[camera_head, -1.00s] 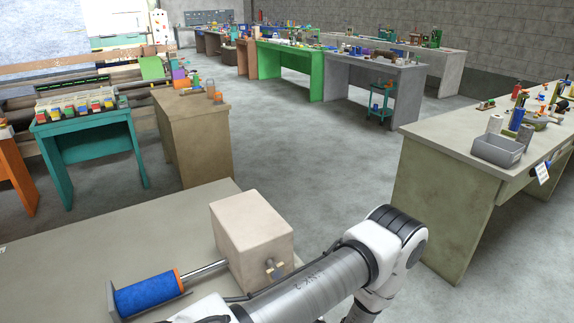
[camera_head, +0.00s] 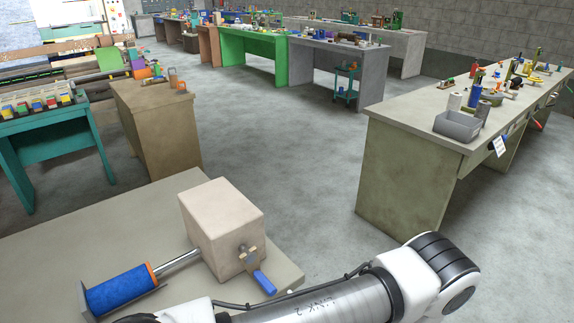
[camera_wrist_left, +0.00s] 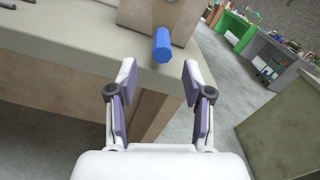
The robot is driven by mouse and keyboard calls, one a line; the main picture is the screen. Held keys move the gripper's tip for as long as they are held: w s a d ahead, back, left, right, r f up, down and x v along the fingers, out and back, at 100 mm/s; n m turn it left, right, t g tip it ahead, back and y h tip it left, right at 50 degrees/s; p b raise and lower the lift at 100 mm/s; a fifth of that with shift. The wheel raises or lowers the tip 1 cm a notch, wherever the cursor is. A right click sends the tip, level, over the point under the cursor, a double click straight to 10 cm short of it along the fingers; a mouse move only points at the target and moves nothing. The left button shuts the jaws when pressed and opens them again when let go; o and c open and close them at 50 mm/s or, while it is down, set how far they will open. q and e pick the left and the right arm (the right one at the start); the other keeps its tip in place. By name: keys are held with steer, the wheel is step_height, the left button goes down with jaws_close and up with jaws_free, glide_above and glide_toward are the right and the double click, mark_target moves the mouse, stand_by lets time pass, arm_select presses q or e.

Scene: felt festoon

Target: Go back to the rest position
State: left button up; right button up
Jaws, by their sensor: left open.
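My left gripper (camera_wrist_left: 157,105) shows in the left wrist view with its two fingers spread apart and nothing between them. It is in front of the near bench (camera_wrist_left: 80,60), past its edge. Ahead of it is the blue crank handle (camera_wrist_left: 162,45), apart from the fingers. In the head view the handle (camera_head: 265,283) hangs on the front of a beige box (camera_head: 225,220). A blue felt roll (camera_head: 120,290) on a metal shaft extends left from that box. An arm link of mine crosses the lower part of the head view. My right gripper is not in view.
A grey-green bench (camera_head: 400,170) with a grey bin (camera_head: 458,125) and several tools stands at the right. A brown bench (camera_head: 158,125) and a teal table (camera_head: 45,140) stand at the left. Open concrete floor (camera_head: 285,150) lies between them.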

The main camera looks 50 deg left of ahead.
arm_select(q)
steer(key=shift+d, duration=0.35)
stand_by(0.3)
step_height(320, 180, down, 9)
steer(key=w+n+t+h, duration=0.25)
steer(key=n+h, duration=0.35)
steer(key=h, duration=0.3)
steer(key=s+d+f+n+g+h, duration=0.2)
steer(key=s+d+n+g+h, duration=0.1)
steer(key=s+d+n+h, duration=0.6)
steer(key=shift+s+d+f, duration=0.3)
steer(key=shift+s+d, duration=0.35)
steer(key=shift+s, duration=0.5)
